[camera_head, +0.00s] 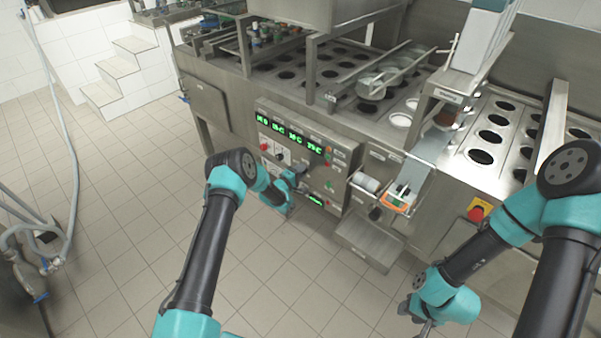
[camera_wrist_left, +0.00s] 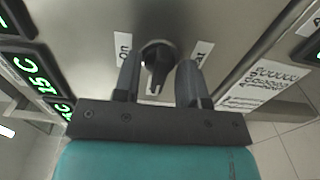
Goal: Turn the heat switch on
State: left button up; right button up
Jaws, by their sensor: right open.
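The black rotary heat switch (camera_wrist_left: 156,62) sits on a steel panel in the left wrist view, with a label reading "On" (camera_wrist_left: 123,44) at its left and another label (camera_wrist_left: 203,52) at its right. My left gripper (camera_wrist_left: 158,80) is open, with one finger on each side of the knob. A small gap shows between the fingers and the knob's narrow grip. In the head view my left gripper (camera_head: 300,172) is at the front of the control panel (camera_head: 268,106) and hides the switch. My right gripper (camera_head: 422,322) is open and empty, low at the bottom right.
Green digital displays (camera_head: 290,134) and red and white switches (camera_head: 265,147) are on the panel.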

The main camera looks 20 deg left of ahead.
pick_arm(q)
jog(key=shift+c, duration=0.2)
grip_shut()
jog(key=shift+m, duration=0.3)
jog(key=m, duration=0.8)
jog(key=shift+m, duration=0.3)
jog(key=m, duration=0.4)
jog(key=shift+m, duration=0.3)
jog(key=m, duration=0.4)
